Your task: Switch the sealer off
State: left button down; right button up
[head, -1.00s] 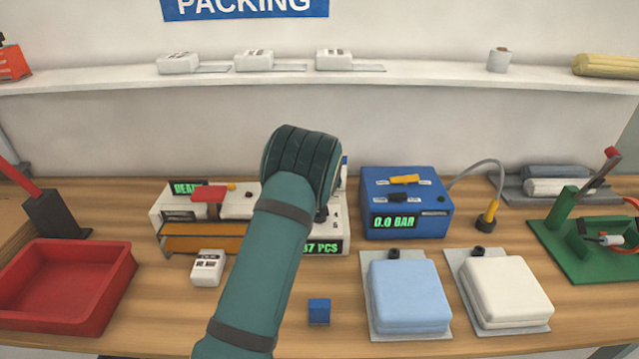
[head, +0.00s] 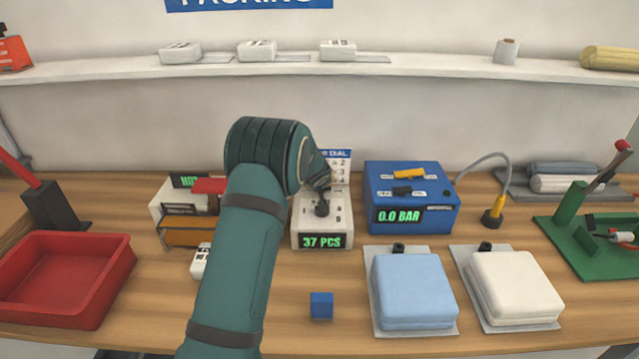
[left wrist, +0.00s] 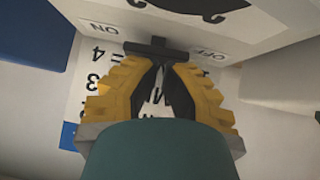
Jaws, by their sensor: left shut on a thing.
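The sealer (head: 186,233), a white box with an orange front and red bar, stands left of centre. My arm covers its right side; its green display is partly hidden. In the left wrist view my left gripper (left wrist: 163,68) has its yellow fingers shut on a small black switch lever (left wrist: 155,47) between the ON and OFF labels. In the head view my left wrist is beside the white counting unit (head: 303,227), which reads 37 PCS; the fingers are not clearly seen there. My right gripper is not in view.
A blue vacuum box (head: 410,220) reading 0.0 BAR stands right of the counting unit. A red tray (head: 65,315), blue cube (head: 321,306), blue pad (head: 412,290) and white pad (head: 515,287) lie in front. A green clamp (head: 590,240) is far right.

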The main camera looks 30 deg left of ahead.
pick_arm(q)
jog(key=shift+d+f, duration=0.25)
jog(key=shift+w+d+b, duration=0.3)
jog(key=shift+d+b, duration=0.15)
jog(key=shift+d, duration=0.1)
jog(key=shift+w+d, duration=0.1)
jog(key=shift+d, duration=0.1)
jog(key=r+p, duration=0.1)
jog(key=r, duration=0.1)
jog(key=r+p, duration=0.1)
jog(key=r, duration=0.2)
jog(key=shift+s+a+r, duration=0.15)
jog(key=shift+s+r, duration=0.05)
jog(key=v, duration=0.9)
jog(key=shift+s+a+b, duration=0.2)
jog(key=shift+s+b, duration=0.1)
jog(key=shift+b, duration=0.05)
jog(key=shift+f, duration=0.15)
